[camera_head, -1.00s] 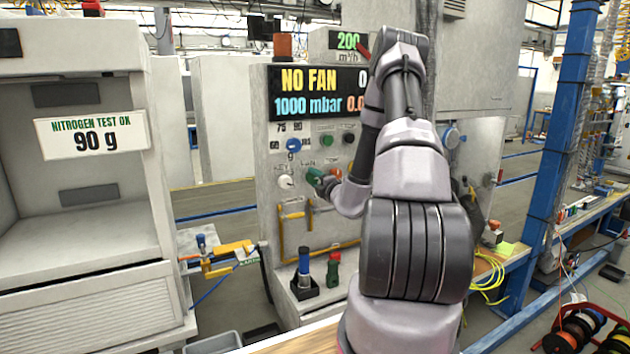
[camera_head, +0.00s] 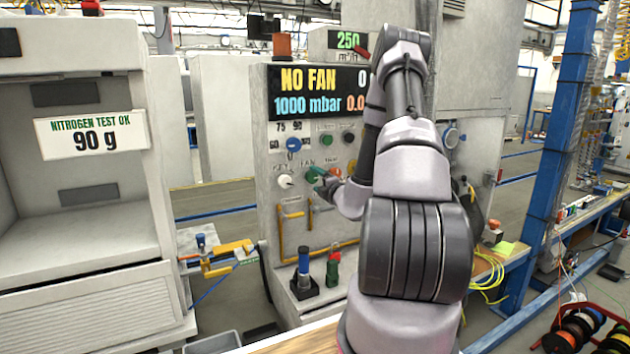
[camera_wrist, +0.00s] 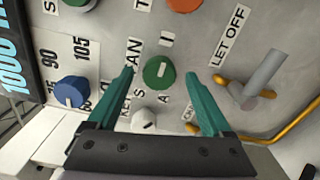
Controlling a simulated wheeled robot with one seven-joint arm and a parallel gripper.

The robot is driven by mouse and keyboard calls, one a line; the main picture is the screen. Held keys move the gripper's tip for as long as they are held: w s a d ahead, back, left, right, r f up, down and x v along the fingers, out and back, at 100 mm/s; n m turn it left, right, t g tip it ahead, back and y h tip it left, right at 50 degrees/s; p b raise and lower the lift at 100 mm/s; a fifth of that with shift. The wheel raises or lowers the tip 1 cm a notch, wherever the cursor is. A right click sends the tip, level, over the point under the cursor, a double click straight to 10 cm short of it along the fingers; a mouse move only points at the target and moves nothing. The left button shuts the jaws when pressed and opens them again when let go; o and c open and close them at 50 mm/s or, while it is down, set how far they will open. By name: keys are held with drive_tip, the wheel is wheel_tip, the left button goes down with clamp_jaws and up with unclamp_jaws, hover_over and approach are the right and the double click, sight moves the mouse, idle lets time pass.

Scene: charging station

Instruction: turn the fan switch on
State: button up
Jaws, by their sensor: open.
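The fan switch is a round green knob (camera_head: 313,175) under the FAN label on the grey control panel. In the wrist view the green knob (camera_wrist: 153,76) sits between and beyond the fingertips, with the FAN lettering on its left. My gripper (camera_head: 325,176) is at the panel, just right of the knob in the head view. In the wrist view my gripper (camera_wrist: 160,75) is open, with one teal finger on each side of the knob and a visible gap on both sides. Nothing is held. Part of the gripper is hidden by my arm in the head view.
A white key knob (camera_head: 285,181) and a blue dial (camera_head: 293,144) are close by. A lever with a LET OFF label (camera_wrist: 255,80) stands out right of the fingers. The display (camera_head: 318,92) reads NO FAN. Yellow pipes (camera_head: 283,235) run below.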

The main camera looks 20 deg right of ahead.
drive_tip(key=s, duration=0.9)
drive_tip(key=shift+d, duration=0.15)
